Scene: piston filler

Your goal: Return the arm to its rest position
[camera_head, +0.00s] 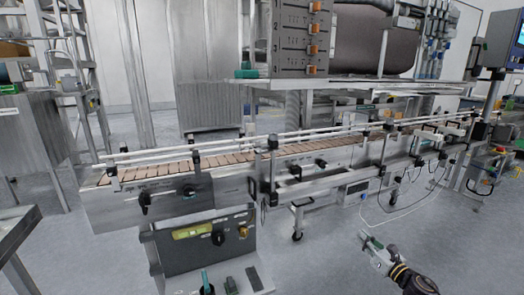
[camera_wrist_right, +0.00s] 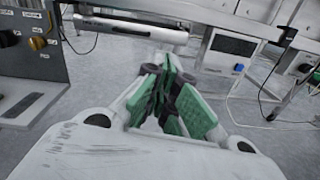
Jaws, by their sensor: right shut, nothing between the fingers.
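My right gripper (camera_head: 372,246) shows at the lower right of the head view, in front of the conveyor and over the bare floor. Its arm comes in from the bottom right edge. In the right wrist view the green-padded fingers (camera_wrist_right: 168,92) are closed together with nothing between them. The gripper is apart from the conveyor frame. My left gripper is not in view.
A long conveyor (camera_head: 220,160) with tan slats and guide rails crosses the view. A control panel (camera_head: 205,243) with knobs stands at its front left. Grey floor (camera_head: 330,265) is clear around my right gripper. A cable (camera_head: 392,215) hangs low at the right.

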